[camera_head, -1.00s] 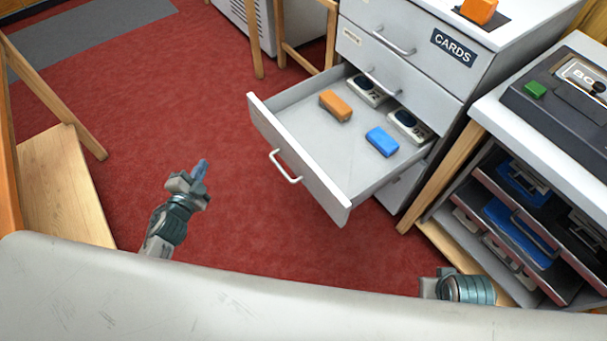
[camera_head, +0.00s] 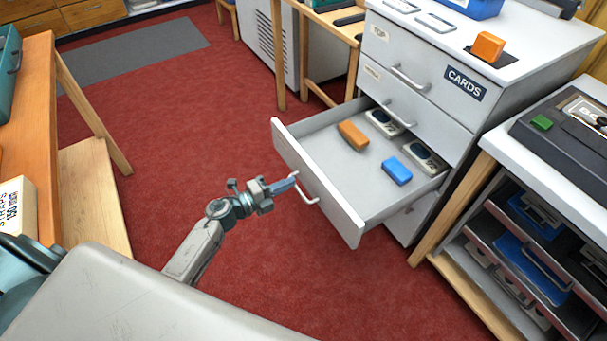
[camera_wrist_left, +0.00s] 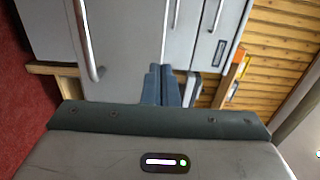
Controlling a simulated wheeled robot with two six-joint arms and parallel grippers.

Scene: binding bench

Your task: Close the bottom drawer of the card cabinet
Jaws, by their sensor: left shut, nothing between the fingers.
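The grey card cabinet (camera_head: 455,125) stands at the right, with a dark CARDS label. Its upper two drawer fronts are closed. The drawer below them (camera_head: 350,217) is pulled far out; an orange block (camera_head: 353,135), a blue block (camera_head: 397,170) and two pale devices lie inside. My left gripper (camera_head: 287,185) is shut and empty, its tips at the open drawer's front beside the handle (camera_head: 305,192); I cannot tell whether they touch. In the left wrist view the shut fingers (camera_wrist_left: 162,85) point at pale grey fronts, with a handle (camera_wrist_left: 86,40) to their left. My right gripper is not in view.
A white-topped rack (camera_head: 520,160) with dark trays and a machine stands close to the cabinet's right. A wooden bench (camera_head: 85,200) is at the left. Red carpet (camera_head: 190,120) lies clear between. An orange block (camera_head: 488,46) sits on the cabinet top.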

